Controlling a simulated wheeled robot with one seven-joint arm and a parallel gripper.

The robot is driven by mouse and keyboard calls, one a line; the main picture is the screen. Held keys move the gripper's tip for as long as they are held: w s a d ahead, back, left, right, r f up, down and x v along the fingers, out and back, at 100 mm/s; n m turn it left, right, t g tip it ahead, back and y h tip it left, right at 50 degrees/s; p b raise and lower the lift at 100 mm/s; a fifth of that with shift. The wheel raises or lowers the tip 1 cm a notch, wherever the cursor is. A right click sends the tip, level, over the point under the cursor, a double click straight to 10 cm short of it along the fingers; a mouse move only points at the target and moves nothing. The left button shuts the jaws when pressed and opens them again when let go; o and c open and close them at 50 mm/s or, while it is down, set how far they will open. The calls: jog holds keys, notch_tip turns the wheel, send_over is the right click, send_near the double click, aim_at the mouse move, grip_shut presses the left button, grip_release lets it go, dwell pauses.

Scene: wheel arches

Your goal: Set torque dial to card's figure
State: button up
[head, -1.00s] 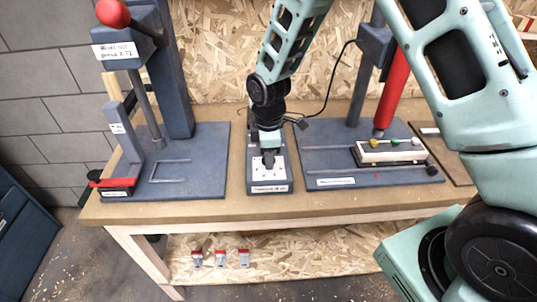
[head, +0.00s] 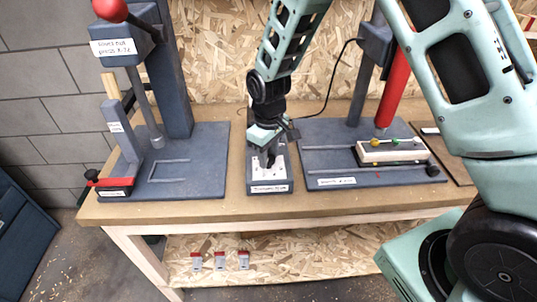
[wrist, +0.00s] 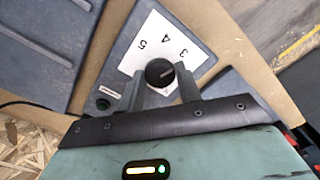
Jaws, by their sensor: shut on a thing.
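The torque dial is a black round knob (wrist: 159,70) with a pale pointer line, on a white numbered plate (wrist: 143,60) in the wrist view. Digits 3, 4 and 5 can be made out; the lower digits are partly hidden by my fingers. The line points to the right and slightly up; its exact reading is unclear. My gripper (wrist: 161,77) is shut on the knob, one finger on each side. In the head view my gripper (head: 269,157) is over the dial's grey box (head: 269,187). I cannot identify the card or its figure.
A grey press (head: 178,80) with a red ball stands at the left. Another fixture with a red handle (head: 394,100) stands at the right, with a pale block (head: 390,151) on its base. Several red-topped items lie on the lower shelf.

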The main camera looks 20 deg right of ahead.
aim_at(269, 158)
jog(key=shift+m, duration=0.6)
jog(key=o, duration=1)
notch_tip(269, 158, up, 18)
jog(key=b, duration=0.3)
jog(key=shift+f, duration=0.25)
jog(key=s+a+f+n, duration=0.1)
jog(key=s+a+f, duration=0.1)
jog(key=s, duration=1.1)
jog(key=s+a+f+n, duration=0.1)
jog(key=s+a, duration=0.3)
jog(key=s, duration=1)
jog(key=shift+s+a+f+n+y, duration=0.2)
jog(key=shift+f+n+y, duration=0.1)
jog(key=shift+f, duration=0.4)
